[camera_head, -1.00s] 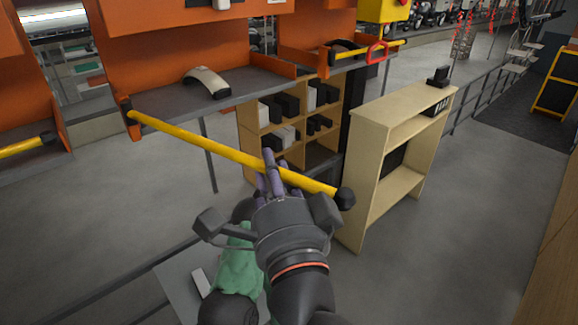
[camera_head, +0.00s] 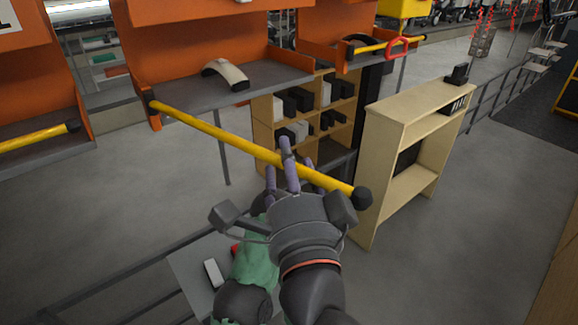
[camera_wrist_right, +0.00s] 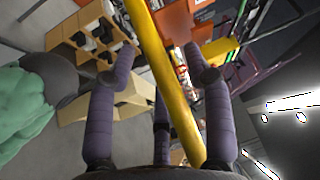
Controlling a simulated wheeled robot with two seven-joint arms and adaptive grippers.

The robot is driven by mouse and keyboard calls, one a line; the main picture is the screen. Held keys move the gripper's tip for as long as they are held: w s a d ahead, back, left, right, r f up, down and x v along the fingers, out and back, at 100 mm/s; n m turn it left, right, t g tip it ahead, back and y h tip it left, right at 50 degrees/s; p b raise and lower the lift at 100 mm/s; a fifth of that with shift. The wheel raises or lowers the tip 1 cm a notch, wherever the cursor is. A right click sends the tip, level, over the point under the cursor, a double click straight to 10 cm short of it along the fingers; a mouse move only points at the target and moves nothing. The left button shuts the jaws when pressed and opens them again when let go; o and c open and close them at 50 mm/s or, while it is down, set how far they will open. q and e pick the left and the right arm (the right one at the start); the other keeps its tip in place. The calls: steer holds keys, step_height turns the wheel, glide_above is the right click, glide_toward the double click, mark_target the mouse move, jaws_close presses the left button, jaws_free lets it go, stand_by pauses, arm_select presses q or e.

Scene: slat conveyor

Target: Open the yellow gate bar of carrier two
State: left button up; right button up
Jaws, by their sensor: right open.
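The yellow gate bar (camera_head: 225,136) of the middle orange carrier (camera_head: 190,35) slants across the head view, from a hinge at the carrier's front left corner to a black end knob (camera_head: 362,197). My right gripper (camera_head: 280,168) is open around the bar, nearer its knob end. In the right wrist view the bar (camera_wrist_right: 165,75) runs between the spread purple fingers. I see no clear grip on it; whether a finger touches it, I cannot tell. A curved white-and-black part (camera_head: 225,72) lies on the carrier's grey shelf.
Neighbouring carriers have yellow bars at the left (camera_head: 38,137) and the back right (camera_head: 385,46), the latter with a red handle. A wooden shelf unit (camera_head: 412,110) stands right of the knob. A green lumpy thing (camera_head: 258,262) is below my right gripper. Dark rails cross the lower left.

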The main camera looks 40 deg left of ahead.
steer(key=v, duration=1.2)
steer(key=shift+a, duration=0.1)
